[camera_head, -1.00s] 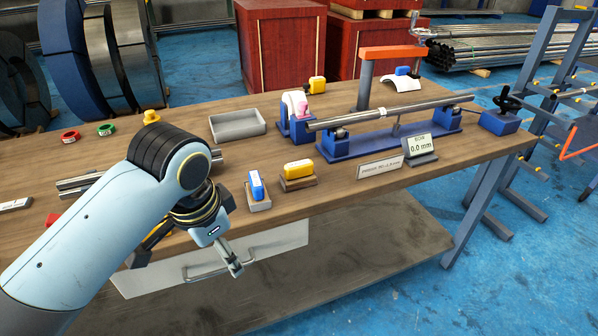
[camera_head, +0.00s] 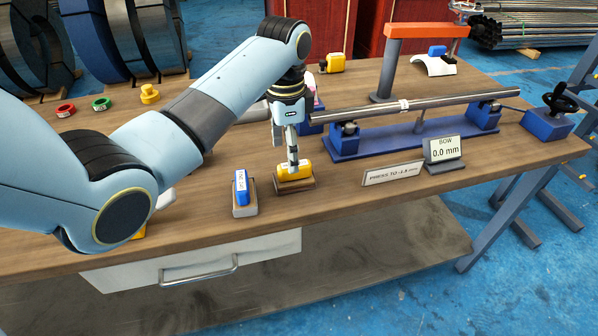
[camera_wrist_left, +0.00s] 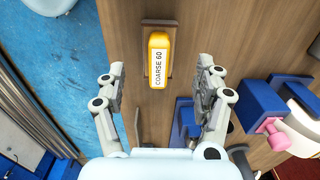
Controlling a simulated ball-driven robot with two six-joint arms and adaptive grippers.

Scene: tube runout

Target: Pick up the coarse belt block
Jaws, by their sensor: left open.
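The coarse belt block (camera_head: 294,172) is yellow and sits in a small wooden holder (camera_head: 296,187) near the table's front edge. In the left wrist view the block (camera_wrist_left: 158,60), labelled COARSE 60, lies ahead of the fingers and between their lines. My left gripper (camera_head: 292,162) points down over the block in the head view. In the left wrist view its fingers (camera_wrist_left: 160,88) are spread wide with nothing held. The gripper hides part of the block in the head view. My right gripper is not in view.
A blue block (camera_head: 241,187) in its own holder stands to the left. The blue straightening stand (camera_head: 378,140) carries a long tube (camera_head: 440,101) to the right. A sign (camera_head: 393,173) and a BOW display (camera_head: 444,152) stand in front. Bare wood lies around the block's holder.

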